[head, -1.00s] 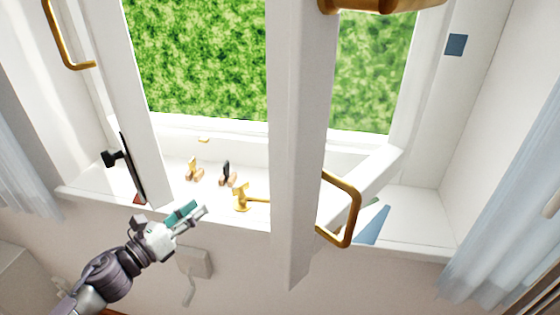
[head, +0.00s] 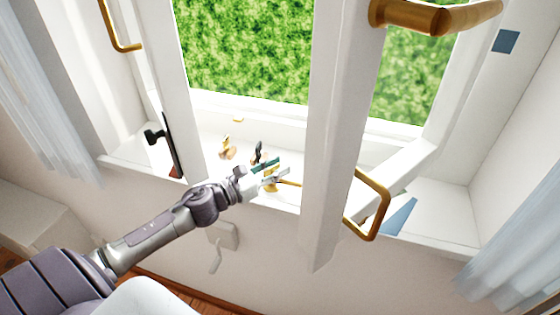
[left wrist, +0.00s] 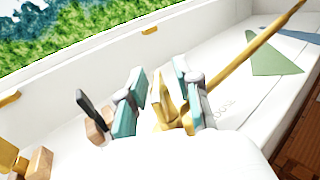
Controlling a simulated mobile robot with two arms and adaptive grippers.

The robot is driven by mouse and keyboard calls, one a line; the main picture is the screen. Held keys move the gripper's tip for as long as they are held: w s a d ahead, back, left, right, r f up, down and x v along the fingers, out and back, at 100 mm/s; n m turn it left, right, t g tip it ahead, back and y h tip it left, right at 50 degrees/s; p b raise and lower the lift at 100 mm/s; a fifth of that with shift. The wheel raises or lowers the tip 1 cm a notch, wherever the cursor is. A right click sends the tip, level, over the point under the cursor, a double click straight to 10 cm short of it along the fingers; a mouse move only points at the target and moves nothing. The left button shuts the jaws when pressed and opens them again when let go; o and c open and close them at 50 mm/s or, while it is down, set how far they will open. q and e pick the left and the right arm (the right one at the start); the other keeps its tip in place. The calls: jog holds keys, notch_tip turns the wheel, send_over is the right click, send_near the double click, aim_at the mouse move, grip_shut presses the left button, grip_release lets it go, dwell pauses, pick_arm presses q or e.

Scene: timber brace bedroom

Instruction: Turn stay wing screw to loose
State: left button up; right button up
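The brass wing screw (left wrist: 165,108) stands on the white window sill, at the near end of a brass stay rod (left wrist: 245,62) that runs to the upper right in the left wrist view. Lettering on the sill beside it appears to read "LOOSE". In the head view the screw (head: 270,184) is partly covered by my fingers. My left gripper (head: 276,169) reaches over the sill. Its teal-padded fingers (left wrist: 160,97) are apart, one on each side of the screw; I cannot tell whether either touches it. My right gripper is out of view.
A black-handled piece on a wooden block (left wrist: 92,118) and a brass piece on wood (head: 227,148) stand left of the screw. The open white sash (head: 340,150) with its brass handle (head: 375,205) is close on the right. A green patch (left wrist: 275,55) marks the sill.

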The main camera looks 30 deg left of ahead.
pick_arm(q)
jog(key=shift+w+d, duration=0.2)
jog(key=shift+w, duration=0.45)
jog(key=shift+c, duration=0.8)
grip_shut()
